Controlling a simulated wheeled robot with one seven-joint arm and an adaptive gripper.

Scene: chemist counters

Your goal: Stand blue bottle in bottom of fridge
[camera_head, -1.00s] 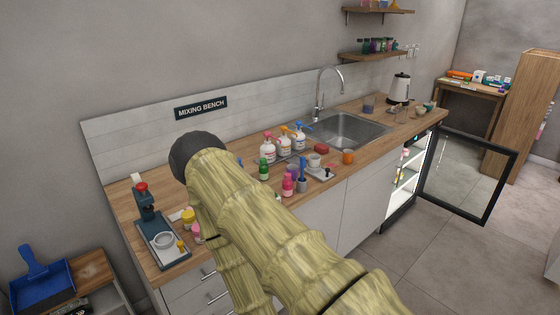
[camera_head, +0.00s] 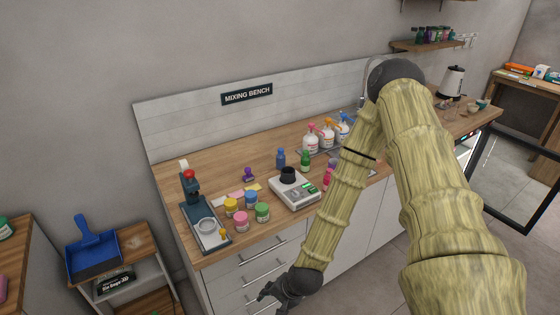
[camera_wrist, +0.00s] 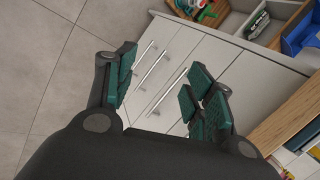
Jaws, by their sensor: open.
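A small dark blue bottle (camera_head: 281,158) stands upright on the wooden mixing bench, behind the white scale and beside a green bottle. The glass fridge door (camera_head: 515,180) stands open at the far right, and my arm covers much of the fridge. My gripper (camera_head: 270,295) hangs low in front of the bench drawers, well below the blue bottle. In the wrist view, my gripper (camera_wrist: 160,92) has its green-padded fingers apart with nothing between them, facing the drawer fronts. The fridge's bottom is hidden.
A white scale (camera_head: 294,190) with a black cup stands near the bench front, with coloured jars (camera_head: 240,221) to its left. A blue-grey press (camera_head: 203,215) stands at the bench's left end. Spray bottles (camera_head: 318,137) stand behind. A low shelf with a blue dustpan (camera_head: 92,255) is left.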

